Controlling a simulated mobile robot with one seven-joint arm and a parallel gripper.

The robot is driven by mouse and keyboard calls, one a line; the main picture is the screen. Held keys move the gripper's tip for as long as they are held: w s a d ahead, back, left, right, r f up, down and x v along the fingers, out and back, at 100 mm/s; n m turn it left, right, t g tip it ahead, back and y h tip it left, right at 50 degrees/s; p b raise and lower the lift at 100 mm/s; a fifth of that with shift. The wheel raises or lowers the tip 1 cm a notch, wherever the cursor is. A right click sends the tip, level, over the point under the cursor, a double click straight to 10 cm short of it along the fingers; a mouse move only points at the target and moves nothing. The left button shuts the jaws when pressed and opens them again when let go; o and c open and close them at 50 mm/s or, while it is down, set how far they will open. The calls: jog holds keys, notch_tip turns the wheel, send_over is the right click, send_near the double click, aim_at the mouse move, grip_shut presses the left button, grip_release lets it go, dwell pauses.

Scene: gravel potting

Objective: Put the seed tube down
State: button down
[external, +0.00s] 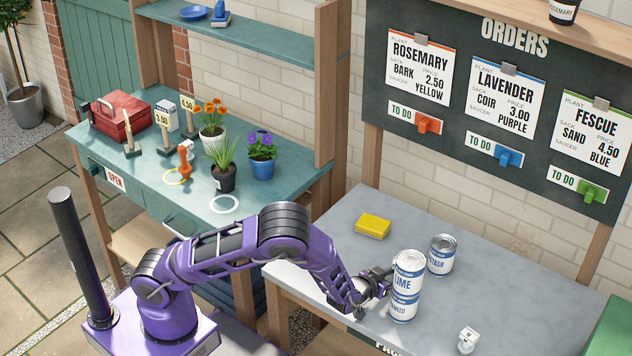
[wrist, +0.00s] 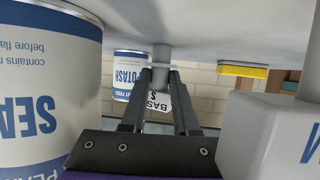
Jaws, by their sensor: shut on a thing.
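The seed tube (wrist: 161,50) shows in the wrist view as a narrow grey end and a white label (wrist: 158,100) with the letters "BAS". My gripper (wrist: 160,82) is shut on it, and the fingers hide part of it. The wrist picture is upside down, with the bench along its top. The tube's grey end appears at or very near the bench; I cannot tell whether it touches. In the external view my gripper (external: 384,277) is low over the grey bench (external: 325,262), just left of the stacked tins, and the tube cannot be made out.
A lime tin (external: 408,264) stands on a seaweed tin (external: 404,306), close beside my gripper. The seaweed tin fills the wrist view's left (wrist: 45,90). A potash tin (external: 441,255) stands behind, a yellow block (external: 372,226) at back left, a small white object (external: 467,340) at front right.

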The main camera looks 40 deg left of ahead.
jog(key=c, duration=0.7)
grip_release()
jog(key=shift+r, duration=0.1)
jog(key=shift+s+r+p, duration=0.1)
jog(key=shift+r+p, duration=0.05)
jog(key=shift+p, duration=0.2)
jog(key=p+v, duration=0.1)
jog(key=v, duration=0.9)
jog(key=shift+s+r, duration=0.15)
jog(key=shift+s, duration=0.25)
jog(key=shift+o, duration=1.1)
jog(key=shift+s+r, duration=0.15)
jog(key=shift+s, duration=0.3)
